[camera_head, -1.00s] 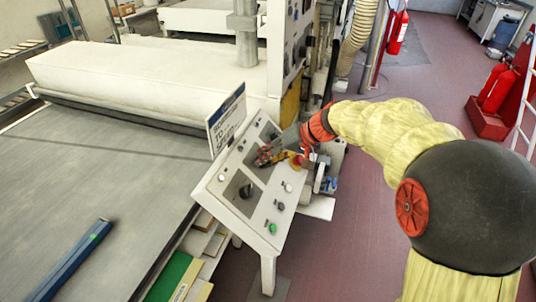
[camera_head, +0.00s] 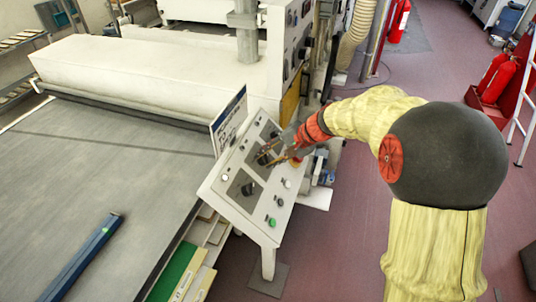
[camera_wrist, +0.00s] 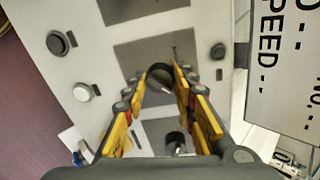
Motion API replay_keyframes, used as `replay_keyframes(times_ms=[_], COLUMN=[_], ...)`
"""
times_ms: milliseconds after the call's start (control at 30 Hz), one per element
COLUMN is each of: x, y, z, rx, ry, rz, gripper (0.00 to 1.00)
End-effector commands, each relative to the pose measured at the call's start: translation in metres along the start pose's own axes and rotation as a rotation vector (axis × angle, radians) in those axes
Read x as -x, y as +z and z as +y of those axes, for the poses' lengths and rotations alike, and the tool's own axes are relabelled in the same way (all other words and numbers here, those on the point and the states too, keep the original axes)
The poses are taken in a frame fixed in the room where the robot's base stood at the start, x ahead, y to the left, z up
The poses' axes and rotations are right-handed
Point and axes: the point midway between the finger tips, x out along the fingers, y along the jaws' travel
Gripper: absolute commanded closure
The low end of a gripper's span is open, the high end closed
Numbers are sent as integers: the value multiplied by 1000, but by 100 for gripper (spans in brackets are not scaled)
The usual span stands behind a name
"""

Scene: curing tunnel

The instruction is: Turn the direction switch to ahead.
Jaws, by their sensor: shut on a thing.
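The slanted white control panel (camera_head: 235,207) stands beside the conveyor, with dark grey plates that carry black knobs. My gripper (camera_head: 265,157) reaches onto the panel's middle from the right in the head view. In the wrist view my gripper (camera_wrist: 160,84) has its yellow-padded fingers on both sides of a black knob (camera_wrist: 160,73) and is shut on it. Part of that knob is hidden by the fingers. Another black knob (camera_wrist: 176,142) shows nearer the palm, between the fingers. A further black knob (camera_head: 247,188) is free lower on the panel. I cannot read the switch labels.
A white button (camera_wrist: 81,92) and a black button (camera_wrist: 57,42) lie left of the fingers in the wrist view. A green button (camera_head: 271,222) is at the panel's lower edge. A sign (camera_head: 229,121) stands along the panel's left edge.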

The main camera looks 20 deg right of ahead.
Motion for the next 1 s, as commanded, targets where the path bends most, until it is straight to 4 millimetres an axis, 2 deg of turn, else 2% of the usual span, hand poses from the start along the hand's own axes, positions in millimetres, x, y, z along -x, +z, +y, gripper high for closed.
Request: replay_keyframes(times_ms=[567, 600, 900, 1000], x=[0, 0, 0, 0], y=[0, 0, 0, 0], z=[1, 1, 0, 0], rx=[-35, -35, -33, -33], ry=[1, 1, 0, 0], rz=[-1, -1, -2, -2], gripper=[98, 72, 54, 54])
